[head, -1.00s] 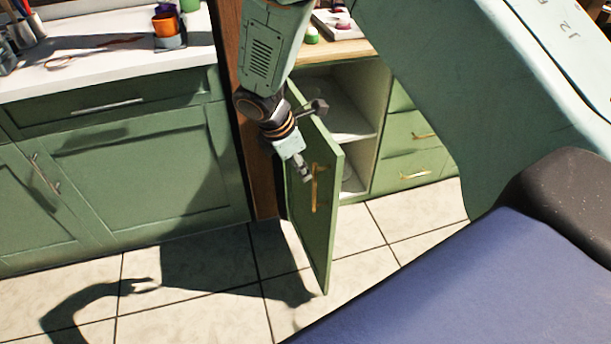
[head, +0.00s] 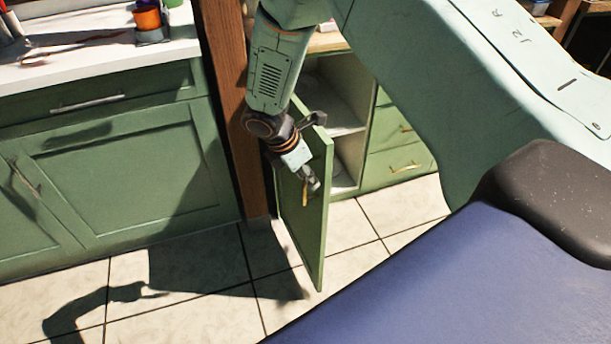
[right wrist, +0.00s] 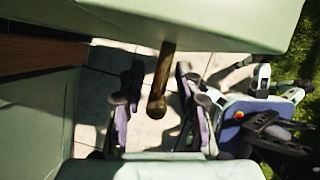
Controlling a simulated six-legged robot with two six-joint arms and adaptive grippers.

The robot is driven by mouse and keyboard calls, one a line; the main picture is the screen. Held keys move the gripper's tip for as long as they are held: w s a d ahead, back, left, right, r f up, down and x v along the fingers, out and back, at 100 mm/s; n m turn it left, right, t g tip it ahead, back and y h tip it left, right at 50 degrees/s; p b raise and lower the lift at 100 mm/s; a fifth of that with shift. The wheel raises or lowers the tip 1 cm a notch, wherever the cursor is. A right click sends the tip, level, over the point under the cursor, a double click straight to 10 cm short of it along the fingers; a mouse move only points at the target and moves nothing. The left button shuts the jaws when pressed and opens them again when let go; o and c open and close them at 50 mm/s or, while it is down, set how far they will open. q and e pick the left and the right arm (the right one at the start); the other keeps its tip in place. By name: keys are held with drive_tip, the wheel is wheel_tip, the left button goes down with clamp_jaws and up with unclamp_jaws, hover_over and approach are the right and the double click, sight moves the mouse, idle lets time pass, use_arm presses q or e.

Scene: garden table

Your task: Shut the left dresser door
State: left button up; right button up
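The left dresser door (head: 308,235) is green and stands swung open towards me, in the middle of the head view. Its brass handle (head: 304,192) is mostly hidden behind my right gripper (head: 313,183), which is at the door's outer face. In the right wrist view the door (right wrist: 200,22) crosses the top, and the handle (right wrist: 161,82) sticks down from it between my two fingers. The fingers are apart, one on each side of the handle, with visible gaps. My left gripper is not seen.
The dresser's open compartment (head: 343,165) shows a pale shelf behind the door. Drawers (head: 397,160) are to its right. A brown wooden post (head: 228,100) and a green cabinet (head: 120,185) stand to the left. Tiled floor (head: 200,310) in front is clear.

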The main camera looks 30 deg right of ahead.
drive_tip(key=shift+w+a, duration=0.1)
drive_tip(key=shift+w, duration=0.05)
clamp_jaws()
idle(0.6)
